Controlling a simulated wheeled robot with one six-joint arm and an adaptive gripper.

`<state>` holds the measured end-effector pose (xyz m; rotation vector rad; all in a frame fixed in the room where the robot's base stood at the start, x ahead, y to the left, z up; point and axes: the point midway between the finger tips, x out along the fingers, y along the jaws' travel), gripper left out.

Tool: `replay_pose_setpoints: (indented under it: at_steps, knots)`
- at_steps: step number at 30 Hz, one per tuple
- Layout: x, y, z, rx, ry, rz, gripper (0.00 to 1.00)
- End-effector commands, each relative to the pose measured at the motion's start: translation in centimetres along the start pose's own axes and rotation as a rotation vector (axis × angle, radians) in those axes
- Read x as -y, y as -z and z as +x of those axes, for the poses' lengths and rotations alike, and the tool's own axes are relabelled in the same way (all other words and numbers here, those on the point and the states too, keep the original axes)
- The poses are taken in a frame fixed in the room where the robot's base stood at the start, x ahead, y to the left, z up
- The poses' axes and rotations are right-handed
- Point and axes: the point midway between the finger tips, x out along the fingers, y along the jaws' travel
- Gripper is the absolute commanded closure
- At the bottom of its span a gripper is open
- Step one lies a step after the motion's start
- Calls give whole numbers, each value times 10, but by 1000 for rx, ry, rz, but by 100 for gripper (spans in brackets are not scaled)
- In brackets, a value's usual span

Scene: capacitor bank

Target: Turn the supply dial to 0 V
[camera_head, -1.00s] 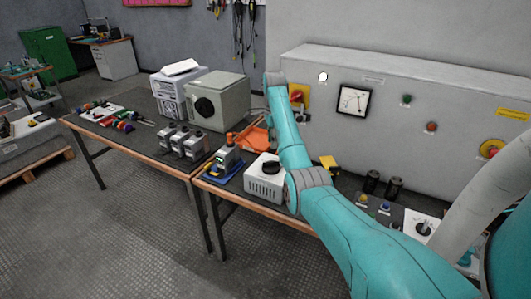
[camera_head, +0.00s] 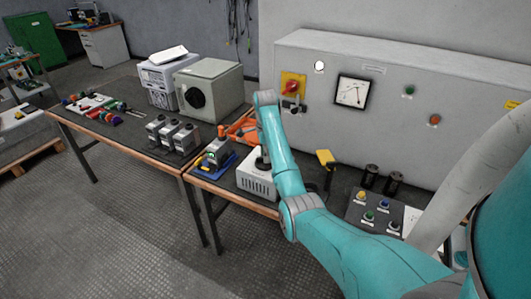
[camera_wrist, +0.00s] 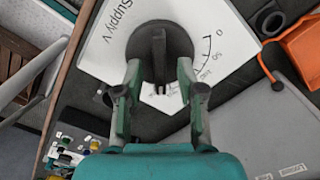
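The white supply box (camera_head: 257,184) stands on the bench's near right end in the head view. In the wrist view its white face (camera_wrist: 106,50) reads "Supply V", with scale marks "0" and "50" on the right. The black supply dial (camera_wrist: 158,46) is a round knob with a raised grip bar. The bar runs up and down the picture, away from the "0"; I cannot tell its exact reading. My gripper (camera_wrist: 159,72) is open, one finger on each side of the bar, with gaps visible. In the head view my arm hides part of the dial and my fingers.
An orange tray (camera_head: 243,130) and a meter on a blue mat (camera_head: 217,163) are close to the box. A grey cabinet (camera_head: 322,68) with a red switch (camera_head: 292,86) and gauge (camera_head: 352,91) stands behind. A button panel (camera_head: 374,213) is at right.

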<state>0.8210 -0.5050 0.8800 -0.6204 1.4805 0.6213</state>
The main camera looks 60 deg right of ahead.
Motion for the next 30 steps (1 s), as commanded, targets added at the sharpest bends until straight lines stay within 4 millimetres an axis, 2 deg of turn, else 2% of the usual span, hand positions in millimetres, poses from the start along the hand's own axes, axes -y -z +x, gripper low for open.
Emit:
replay_pose_setpoints:
  at_steps: [11,15,16,30]
  knots:
    - [-2,-1,5,0,1,1,61]
    - [-2,-1,5,0,1,0,96]
    - [-2,-1,5,0,1,1,100]
    - [-2,-1,5,0,1,-58,100]
